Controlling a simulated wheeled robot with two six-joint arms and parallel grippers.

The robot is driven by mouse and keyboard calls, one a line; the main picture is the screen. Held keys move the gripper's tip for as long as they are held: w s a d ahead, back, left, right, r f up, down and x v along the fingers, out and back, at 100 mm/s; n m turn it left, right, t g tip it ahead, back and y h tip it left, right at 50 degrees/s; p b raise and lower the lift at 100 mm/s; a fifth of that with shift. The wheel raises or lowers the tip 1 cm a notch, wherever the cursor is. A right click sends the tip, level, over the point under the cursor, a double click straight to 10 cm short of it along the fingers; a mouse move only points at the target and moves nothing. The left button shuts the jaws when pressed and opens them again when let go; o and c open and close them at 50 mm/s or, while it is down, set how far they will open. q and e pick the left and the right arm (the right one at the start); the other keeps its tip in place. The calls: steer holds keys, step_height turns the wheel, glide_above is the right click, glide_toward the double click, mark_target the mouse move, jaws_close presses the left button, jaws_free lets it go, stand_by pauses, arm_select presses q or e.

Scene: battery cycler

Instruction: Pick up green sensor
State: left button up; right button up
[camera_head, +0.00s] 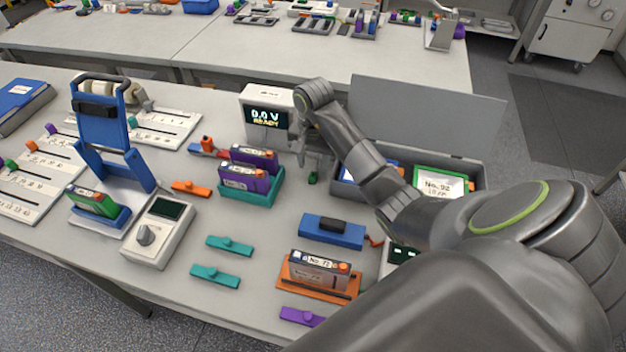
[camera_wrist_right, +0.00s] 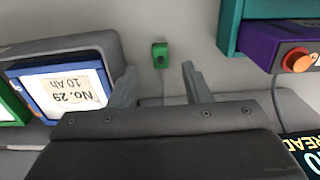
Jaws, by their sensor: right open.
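The green sensor (camera_head: 313,177) is a small green block on the table, just in front of the display box that reads "0.0 V READY". In the right wrist view the green sensor (camera_wrist_right: 160,55) shows a dark spot on its face, and a thin cable runs from it toward the gripper. My right gripper (camera_head: 317,155) is beside the display box, close to the sensor. In the wrist view my right gripper (camera_wrist_right: 159,69) is open, its fingers spread either side of the sensor's line, with the sensor just beyond the tips. Nothing is between the fingers. My left gripper is not in view.
A teal tray (camera_head: 262,197) with purple batteries stands left of the sensor. A grey open bin (camera_head: 470,165) with blue and green batteries is on the right. The display box (camera_head: 262,98) stands behind. Bare table lies in front of the sensor.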

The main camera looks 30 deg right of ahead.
mark_target(313, 175)
step_height(313, 175, down, 2)
steer(key=shift+f+b, duration=0.2)
steer(key=shift+b, duration=0.65)
steer(key=shift+f+p, duration=0.5)
steer(key=shift+f, duration=0.4)
jaws_close()
